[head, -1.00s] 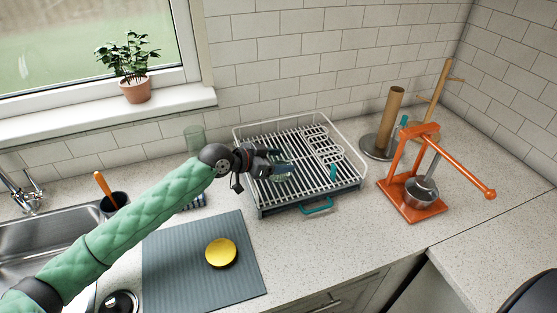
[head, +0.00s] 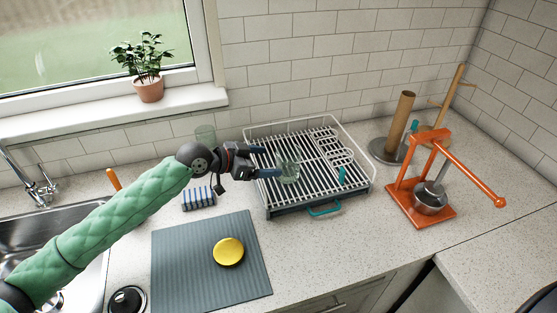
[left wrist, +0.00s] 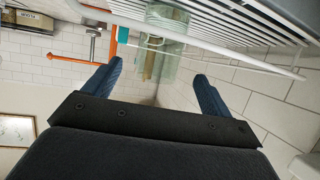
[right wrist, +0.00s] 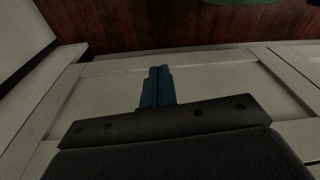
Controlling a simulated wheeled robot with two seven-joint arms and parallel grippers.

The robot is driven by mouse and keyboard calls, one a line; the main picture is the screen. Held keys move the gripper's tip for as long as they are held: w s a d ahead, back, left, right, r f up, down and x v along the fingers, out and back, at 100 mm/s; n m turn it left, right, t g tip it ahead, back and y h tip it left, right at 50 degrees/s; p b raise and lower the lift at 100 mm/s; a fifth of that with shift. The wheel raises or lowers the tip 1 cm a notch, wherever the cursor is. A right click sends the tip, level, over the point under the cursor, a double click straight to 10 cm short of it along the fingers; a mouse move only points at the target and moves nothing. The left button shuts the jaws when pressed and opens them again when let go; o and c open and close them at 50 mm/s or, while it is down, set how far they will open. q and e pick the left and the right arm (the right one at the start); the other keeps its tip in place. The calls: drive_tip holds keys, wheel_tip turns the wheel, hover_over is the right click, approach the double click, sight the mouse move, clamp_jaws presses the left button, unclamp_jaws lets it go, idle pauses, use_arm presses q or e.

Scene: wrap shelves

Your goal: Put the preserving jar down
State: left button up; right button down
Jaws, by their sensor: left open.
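The preserving jar (head: 289,171), a clear greenish glass, stands on the white wire dish rack (head: 318,190), near its left front part. It also shows in the left wrist view (left wrist: 163,42), beyond the fingertips and against the rack's wires. My left gripper (head: 267,162) is open just left of the jar, its blue fingers pointing at it. In the left wrist view the fingers (left wrist: 157,82) are wide apart with nothing gripped between them. My right gripper (right wrist: 158,88) shows only in its wrist view, its fingers together and empty in front of pale cabinet panels.
A yellow round lid (head: 229,251) lies on the grey mat (head: 180,270). A striped cloth (head: 199,198) lies behind the mat. An orange press (head: 447,142) and a paper-roll holder (head: 402,120) stand right of the rack.

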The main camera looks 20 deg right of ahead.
use_arm(q)
drive_tip(key=v, duration=0.4)
use_arm(e)
drive_tip(key=shift+s+f, duration=0.1)
drive_tip(key=shift+s, duration=0.2)
use_arm(q)
drive_tip(key=shift+r, duration=0.15)
use_arm(e)
drive_tip(key=shift+a, duration=0.1)
